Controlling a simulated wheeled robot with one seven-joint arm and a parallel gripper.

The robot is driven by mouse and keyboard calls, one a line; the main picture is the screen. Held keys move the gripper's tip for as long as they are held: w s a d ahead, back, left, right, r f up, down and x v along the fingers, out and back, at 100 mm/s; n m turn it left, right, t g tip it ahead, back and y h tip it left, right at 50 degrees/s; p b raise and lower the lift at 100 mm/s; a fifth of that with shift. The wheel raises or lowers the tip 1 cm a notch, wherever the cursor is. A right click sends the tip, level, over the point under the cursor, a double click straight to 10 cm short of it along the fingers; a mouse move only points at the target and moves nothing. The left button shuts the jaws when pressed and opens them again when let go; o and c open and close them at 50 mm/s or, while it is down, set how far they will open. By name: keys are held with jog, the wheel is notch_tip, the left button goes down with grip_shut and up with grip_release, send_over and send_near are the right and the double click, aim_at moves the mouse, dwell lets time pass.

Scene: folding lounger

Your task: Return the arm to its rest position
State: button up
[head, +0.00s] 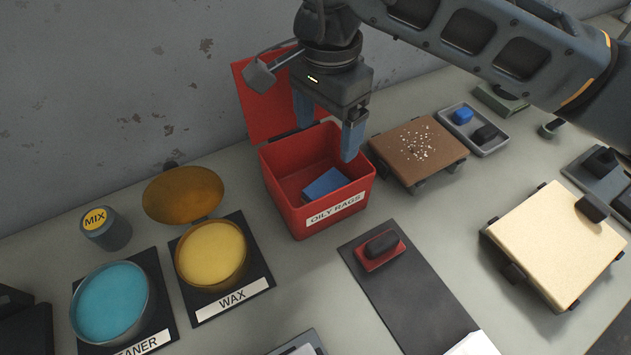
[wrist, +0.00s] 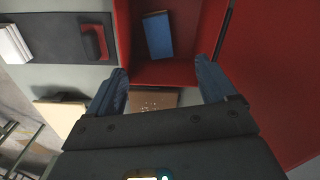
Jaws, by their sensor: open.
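My gripper (head: 328,122) is open and empty, pointing down over the red bin labelled OILY RAGS (head: 338,210). Its blue fingers are spread wide, one near the bin's back and one over its right side. In the wrist view the gripper (wrist: 160,85) also shows its two fingers apart with nothing between them. A blue rag-like block (head: 325,184) lies inside the bin, below and apart from the fingers. It also shows in the wrist view (wrist: 158,36). The bin's red lid (head: 262,100) stands open at the back left.
Left of the bin are an open yellow wax tin (head: 212,252) and a teal cleaner tin (head: 112,302). Right are a brown board with pale crumbs (head: 418,150), a grey tray (head: 480,140) and a cream board (head: 553,245). A dark mat (head: 410,295) lies in front.

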jog(key=shift+r, duration=1.45)
jog(key=shift+s, duration=0.1)
